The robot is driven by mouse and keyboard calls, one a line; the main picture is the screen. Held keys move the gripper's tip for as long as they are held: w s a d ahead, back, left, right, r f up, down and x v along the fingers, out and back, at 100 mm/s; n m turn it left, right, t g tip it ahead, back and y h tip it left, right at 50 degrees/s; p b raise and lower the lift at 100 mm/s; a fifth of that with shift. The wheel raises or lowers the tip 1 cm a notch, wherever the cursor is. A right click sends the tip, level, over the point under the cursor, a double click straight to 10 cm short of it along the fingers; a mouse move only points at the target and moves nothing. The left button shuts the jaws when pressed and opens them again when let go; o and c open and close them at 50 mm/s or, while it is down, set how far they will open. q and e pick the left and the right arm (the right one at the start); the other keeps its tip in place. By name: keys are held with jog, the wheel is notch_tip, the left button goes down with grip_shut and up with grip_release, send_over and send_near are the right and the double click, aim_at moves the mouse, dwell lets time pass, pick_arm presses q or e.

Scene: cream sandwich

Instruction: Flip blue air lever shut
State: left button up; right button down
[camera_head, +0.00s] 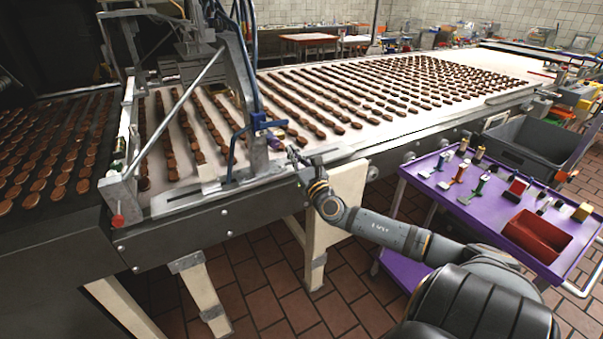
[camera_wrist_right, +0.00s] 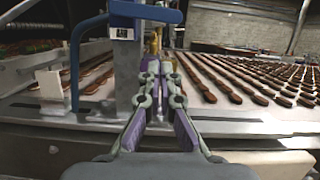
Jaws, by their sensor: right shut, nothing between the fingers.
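The blue air lever (camera_head: 270,124) is on the frame of the machine over the near end of the conveyor. In the right wrist view its blue handle (camera_wrist_right: 146,12) lies roughly level at the top, on a grey-blue upright post. My right gripper (camera_head: 295,157) is beside the post at the conveyor's near edge, lower than the handle. In the right wrist view my right gripper (camera_wrist_right: 162,68) is shut with nothing between its fingers, below and slightly right of the handle. I cannot tell whether it touches the post. My left gripper is not in view.
The conveyor (camera_head: 420,125) carries rows of brown biscuits behind my gripper. A curved blue pipe (camera_wrist_right: 75,55) stands left of the post. A purple cart (camera_head: 455,205) with small tools and a red bin (camera_head: 535,235) is at the right. A grey crate (camera_head: 530,140) stands behind it.

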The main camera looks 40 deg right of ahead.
jog(key=p+v, duration=0.1)
jog(key=v, duration=0.4)
jog(key=shift+s+f+p, duration=0.2)
jog(key=shift+s+p, duration=0.1)
jog(key=shift+s, duration=0.1)
